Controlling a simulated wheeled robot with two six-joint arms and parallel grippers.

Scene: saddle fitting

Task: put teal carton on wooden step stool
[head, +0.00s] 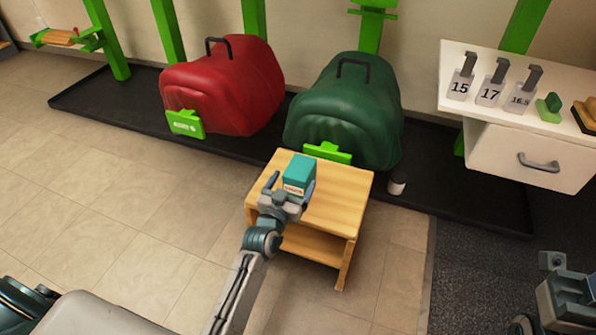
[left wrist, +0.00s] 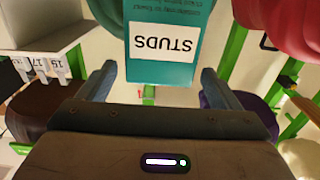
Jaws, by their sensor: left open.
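The teal carton (head: 299,172) appears upright over the far part of the wooden step stool's top (head: 337,200). My left gripper (head: 290,186) is open at the carton's near side, one finger to each side of it. In the left wrist view the carton (left wrist: 165,15), with an upside-down STUDS label, is beyond and between the open fingers (left wrist: 160,85), with a clear gap at the left. The carton's base is hidden, so contact with the stool cannot be told. Part of my right arm shows at the lower right; its jaw state is unclear.
A red saddle (head: 225,85) and a green saddle (head: 348,110) stand behind the stool on a black mat (head: 110,105). A small dark cup (head: 397,184) is right of the stool. A white drawer cabinet (head: 525,150) is at the right. The floor left of the stool is clear.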

